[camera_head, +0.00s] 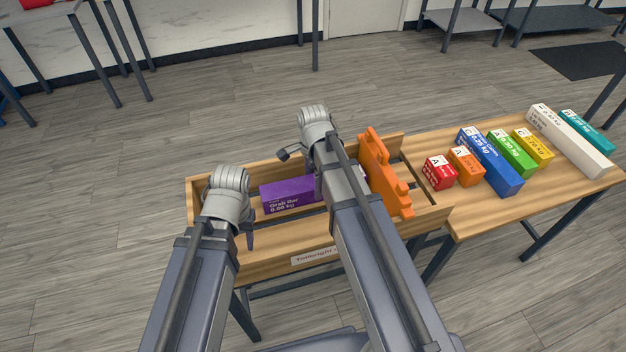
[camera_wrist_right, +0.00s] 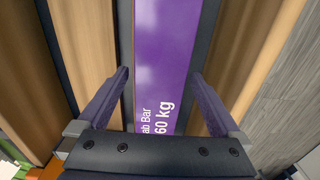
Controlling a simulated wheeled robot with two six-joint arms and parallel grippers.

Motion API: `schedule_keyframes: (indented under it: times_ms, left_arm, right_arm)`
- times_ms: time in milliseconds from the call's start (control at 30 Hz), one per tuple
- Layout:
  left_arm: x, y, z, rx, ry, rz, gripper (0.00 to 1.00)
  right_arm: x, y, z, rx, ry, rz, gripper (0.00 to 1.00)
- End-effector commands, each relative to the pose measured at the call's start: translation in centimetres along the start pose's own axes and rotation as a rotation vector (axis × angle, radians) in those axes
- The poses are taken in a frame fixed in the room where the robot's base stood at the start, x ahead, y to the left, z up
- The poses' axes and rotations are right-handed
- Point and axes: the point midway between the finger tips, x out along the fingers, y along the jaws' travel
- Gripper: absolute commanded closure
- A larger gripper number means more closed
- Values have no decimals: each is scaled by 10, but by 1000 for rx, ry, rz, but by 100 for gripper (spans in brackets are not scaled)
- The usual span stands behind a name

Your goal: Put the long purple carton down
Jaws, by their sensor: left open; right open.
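The long purple carton (camera_head: 288,194), labelled Grab Bar, lies flat in a slatted wooden tray (camera_head: 270,270). My right arm covers part of it in the head view. In the right wrist view the carton (camera_wrist_right: 170,60) runs between the two fingers of my right gripper (camera_wrist_right: 162,85), with a gap on both sides, so that gripper is open around or above it. My right gripper's tips are hidden in the head view. My left gripper (camera_head: 246,225) is open near the tray's left end, to the left of the carton; its fingers are only partly seen.
An orange notched piece (camera_head: 384,172) stands across the tray's right part. On the wooden table (camera_head: 445,135) to the right stand a red box (camera_head: 439,172), a small orange box (camera_head: 465,167), a blue carton (camera_head: 490,165), a white carton (camera_head: 570,140) and others. Grey floor surrounds the tables.

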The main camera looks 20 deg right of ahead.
Motion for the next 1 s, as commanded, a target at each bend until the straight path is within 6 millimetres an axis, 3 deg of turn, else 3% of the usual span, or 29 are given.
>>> schedule_keyframes:
  times_ms: [600, 800, 1000]
  left_arm:
    - [-96, -9, 6, -1, 0, 0, 50]
    - [-109, -10, 6, -1, 0, 0, 50]
    - [-108, -10, 6, -1, 0, 0, 50]
  right_arm:
    - [-96, 0, 0, 0, 0, 0, 0]
    - [-110, 0, 0, 0, 0, 0, 0]
    - [-109, 0, 0, 0, 0, 0, 0]
